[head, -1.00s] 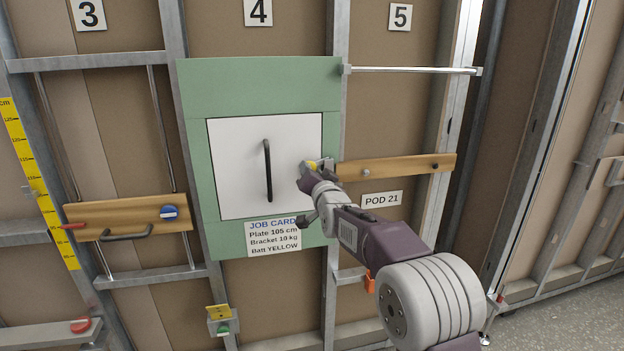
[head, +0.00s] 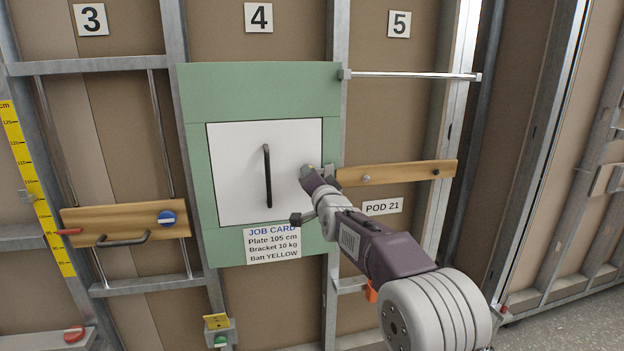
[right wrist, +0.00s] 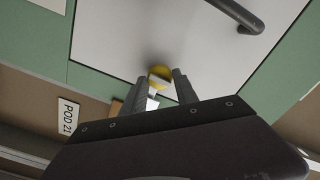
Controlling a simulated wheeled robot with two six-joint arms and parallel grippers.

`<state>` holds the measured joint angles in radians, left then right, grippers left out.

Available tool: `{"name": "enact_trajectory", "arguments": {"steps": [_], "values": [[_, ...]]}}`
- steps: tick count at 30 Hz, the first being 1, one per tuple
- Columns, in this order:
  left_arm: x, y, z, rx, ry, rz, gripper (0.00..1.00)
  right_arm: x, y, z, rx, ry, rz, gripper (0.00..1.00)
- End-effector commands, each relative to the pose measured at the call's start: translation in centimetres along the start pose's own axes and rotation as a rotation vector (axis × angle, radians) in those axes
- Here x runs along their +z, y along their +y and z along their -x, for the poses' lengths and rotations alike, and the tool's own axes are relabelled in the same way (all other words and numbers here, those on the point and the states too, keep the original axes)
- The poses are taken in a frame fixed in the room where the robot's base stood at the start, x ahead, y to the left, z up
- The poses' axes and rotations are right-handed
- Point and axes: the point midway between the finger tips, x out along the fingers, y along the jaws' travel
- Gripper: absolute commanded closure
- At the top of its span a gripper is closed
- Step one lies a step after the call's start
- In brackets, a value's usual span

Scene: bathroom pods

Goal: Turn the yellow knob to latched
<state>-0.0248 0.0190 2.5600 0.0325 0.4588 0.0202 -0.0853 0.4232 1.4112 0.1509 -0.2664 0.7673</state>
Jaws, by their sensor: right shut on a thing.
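The yellow knob (right wrist: 160,73) is on the right side of the white access panel (head: 235,180). In the right wrist view it sits between my fingertips, with a pale bar across its face. My right gripper (right wrist: 162,88) is shut on the knob. In the head view the right gripper (head: 310,171) is at the panel's right edge and hides most of the knob. The knob's exact angle and any latch marks cannot be made out. My left gripper is not in view.
A black vertical handle (head: 267,176) stands out from the panel, left of my right gripper. A green board (head: 260,88) surrounds the panel. A wooden rail (head: 400,173) and the POD 21 sign (head: 382,206) are to the right. The job card (head: 273,243) is below.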

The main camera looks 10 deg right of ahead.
Motion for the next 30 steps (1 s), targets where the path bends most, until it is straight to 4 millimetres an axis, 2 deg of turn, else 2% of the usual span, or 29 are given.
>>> {"name": "enact_trajectory", "arguments": {"steps": [3, 4, 5, 13, 17, 20, 27, 30], "values": [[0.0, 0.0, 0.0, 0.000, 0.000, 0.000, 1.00, -0.1, 0.0, 0.0, 0.000, 0.001, -0.002, 1.00], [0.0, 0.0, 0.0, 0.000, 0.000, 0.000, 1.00, 0.0, 0.0, 0.0, 0.000, 0.001, -0.002, 0.59], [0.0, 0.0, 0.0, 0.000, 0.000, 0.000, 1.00, 0.0, 0.0, 0.0, 0.000, 0.001, -0.002, 0.55], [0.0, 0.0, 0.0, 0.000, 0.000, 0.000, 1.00, 0.0, 0.0, 0.0, 0.000, 0.001, 0.000, 0.55], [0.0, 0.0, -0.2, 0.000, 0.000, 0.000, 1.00, 0.0, 0.1, 0.7, 0.000, 0.000, 0.000, 0.55], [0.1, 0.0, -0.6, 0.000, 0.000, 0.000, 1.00, 0.0, 0.1, 2.2, -0.001, 0.001, 0.000, 0.55], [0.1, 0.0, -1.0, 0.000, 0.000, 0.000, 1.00, 0.0, 0.0, 7.2, -0.002, 0.002, -0.001, 0.55], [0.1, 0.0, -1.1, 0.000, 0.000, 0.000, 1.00, 0.0, 0.0, 8.4, -0.001, 0.001, -0.001, 0.55]]}}
